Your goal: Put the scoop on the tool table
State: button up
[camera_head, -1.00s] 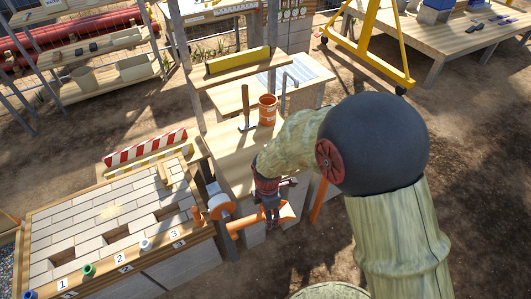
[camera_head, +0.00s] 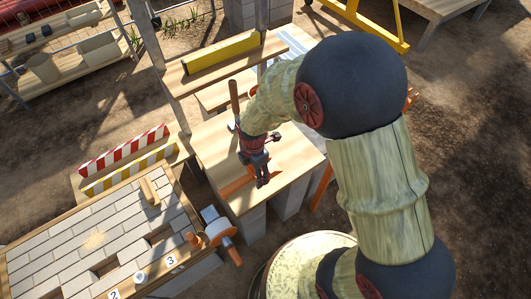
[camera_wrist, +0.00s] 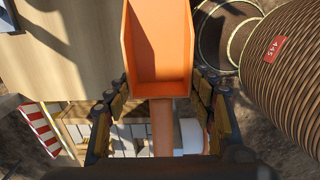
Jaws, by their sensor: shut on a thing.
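My gripper (camera_head: 262,178) is shut on the handle of an orange scoop (camera_wrist: 158,50), which shows from above in the wrist view. In the head view the scoop (camera_head: 236,187) lies partly behind my fingers, in front of the top of a wooden table (camera_head: 210,145). I take this for the tool table. In the wrist view the table top (camera_wrist: 60,50) is at the left, and the scoop overlaps its right edge. Whether the scoop touches the table I cannot tell. My arm hides part of the table's back.
A hammer (camera_head: 233,98) stands at the table's back left, below a shelf with a yellow beam (camera_head: 222,53). A brick-topped bench (camera_head: 75,225) with striped barriers (camera_head: 125,150) is at the left. An orange and white thing (camera_head: 222,232) sits at its corner.

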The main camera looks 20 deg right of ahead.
aim_at(271, 160)
jog(key=w+d+f, duration=0.1)
jog(key=d, duration=0.1)
jog(key=w+d+f+b, duration=0.1)
jog(key=w+d+f, duration=0.1)
jog(key=d, duration=0.1)
jog(key=w+d+f, duration=0.1)
jog(key=w+d, duration=0.1)
jog(key=shift+d+f+b, duration=0.25)
jog(key=shift+b, duration=0.15)
jog(key=d+f, duration=0.1)
jog(key=w+d+f, duration=0.1)
jog(key=f, duration=0.1)
jog(key=w+d+f+b, duration=0.1)
jog(key=shift+f, duration=0.15)
jog(key=shift+w+d+f, duration=0.1)
jog(key=shift+w+f, duration=0.05)
jog(key=shift+f, duration=0.1)
notch_tip(271, 160, down, 4)
jog(key=shift+w+d+r+b, duration=0.15)
jog(key=shift+r+b, duration=0.1)
jog(key=shift+b, duration=0.5)
jog(key=o, duration=1.3)
jog(key=shift+o, duration=0.2)
